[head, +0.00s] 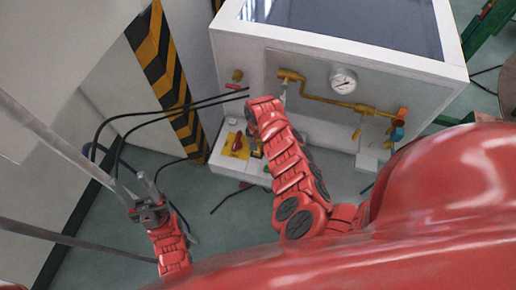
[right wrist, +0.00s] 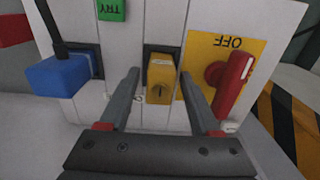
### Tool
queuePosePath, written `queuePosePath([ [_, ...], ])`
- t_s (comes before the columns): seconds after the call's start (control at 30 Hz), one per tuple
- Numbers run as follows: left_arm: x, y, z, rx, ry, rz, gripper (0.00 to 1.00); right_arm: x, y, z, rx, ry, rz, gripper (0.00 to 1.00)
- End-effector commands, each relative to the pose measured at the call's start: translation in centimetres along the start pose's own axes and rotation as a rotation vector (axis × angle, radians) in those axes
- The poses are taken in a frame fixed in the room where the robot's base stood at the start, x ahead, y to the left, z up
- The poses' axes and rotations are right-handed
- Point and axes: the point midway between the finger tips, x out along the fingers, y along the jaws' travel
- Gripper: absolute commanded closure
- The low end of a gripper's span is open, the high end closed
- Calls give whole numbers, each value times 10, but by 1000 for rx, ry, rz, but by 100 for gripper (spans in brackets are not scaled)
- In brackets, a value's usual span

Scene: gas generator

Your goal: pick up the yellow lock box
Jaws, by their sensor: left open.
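The yellow lock box (right wrist: 160,80) is a small yellow block in the middle of the right wrist view, set in a dark recess of the white panel. My right gripper (right wrist: 160,72) is open, with one finger on each side of the lock box. Gaps show between the fingers and the box. In the head view my right arm hides most of this gripper and the box area. My left gripper (head: 140,190) is open and empty at the left of the head view, away from the panel.
A red rotary handle (right wrist: 229,80) on a yellow OFF plate is right of the lock box. A blue block (right wrist: 58,75) is left, and a green TRY tag (right wrist: 112,10) is above. The white generator cabinet (head: 232,60) carries brass pipes and a gauge (head: 343,80). Black cables (head: 165,112) run near my left gripper.

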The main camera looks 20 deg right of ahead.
Motion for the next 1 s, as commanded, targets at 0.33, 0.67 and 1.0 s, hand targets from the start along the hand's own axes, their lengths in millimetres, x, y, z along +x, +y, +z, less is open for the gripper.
queuePosePath([
  [0.33, 0, 0, 0, 0, 0, 0, 50, 0, 0, 0, 1, 0, 0, 100],
  [0.67, 0, 0, 0, 0, 0, 0, 50, -1, 0, 0, 1, 0, -1, 100],
  [1.0, -2, 0, 0, 0, 0, 0, 50, -9, -1, -2, 0, 2, -4, 100],
])
